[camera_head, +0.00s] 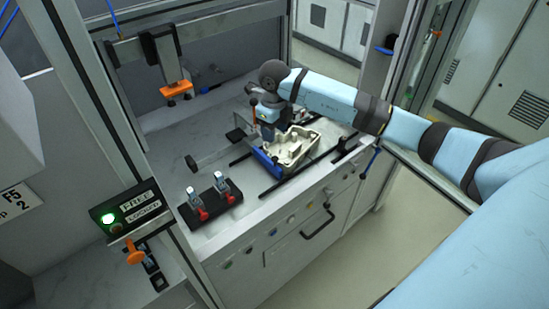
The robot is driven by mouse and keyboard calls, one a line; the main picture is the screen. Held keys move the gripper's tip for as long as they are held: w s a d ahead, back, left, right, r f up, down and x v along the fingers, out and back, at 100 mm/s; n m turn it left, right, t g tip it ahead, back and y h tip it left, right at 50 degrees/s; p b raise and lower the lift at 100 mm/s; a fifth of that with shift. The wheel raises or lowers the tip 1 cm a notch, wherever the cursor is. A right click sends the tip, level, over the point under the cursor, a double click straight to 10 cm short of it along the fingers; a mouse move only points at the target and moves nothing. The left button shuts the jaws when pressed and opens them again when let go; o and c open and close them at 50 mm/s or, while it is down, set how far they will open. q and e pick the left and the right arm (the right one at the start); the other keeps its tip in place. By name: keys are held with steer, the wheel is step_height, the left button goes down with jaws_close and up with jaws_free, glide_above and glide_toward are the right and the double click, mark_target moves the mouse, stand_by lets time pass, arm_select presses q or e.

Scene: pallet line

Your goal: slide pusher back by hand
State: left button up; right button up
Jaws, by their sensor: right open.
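My right arm reaches in from the right, and its gripper (267,137) points down at the left end of a cream moulded tray (309,137). The gripper is open; its fingertips are small and partly merged with what is behind them. A blue bar (263,161) lies along the tray's left front side, just below the gripper. A dark upright with a reddish-brown knob (253,102) stands close to the gripper's left; I cannot tell if they touch. I cannot tell for sure which of these parts is the pusher. My left gripper is out of view.
Dark rails (277,187) run beside the tray on the grey worktop. A black block with two red-based clamps (211,203) stands at the front left. An orange-tipped unit (176,90) hangs above the back. A green-lit FREE/LOCKED panel (125,207) is on the left post.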

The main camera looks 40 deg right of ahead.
mark_target(275, 158)
step_height(275, 158, down, 11)
steer(key=shift+a+r+p, duration=0.1)
steer(key=shift+p, duration=0.8)
steer(key=shift+f, duration=0.55)
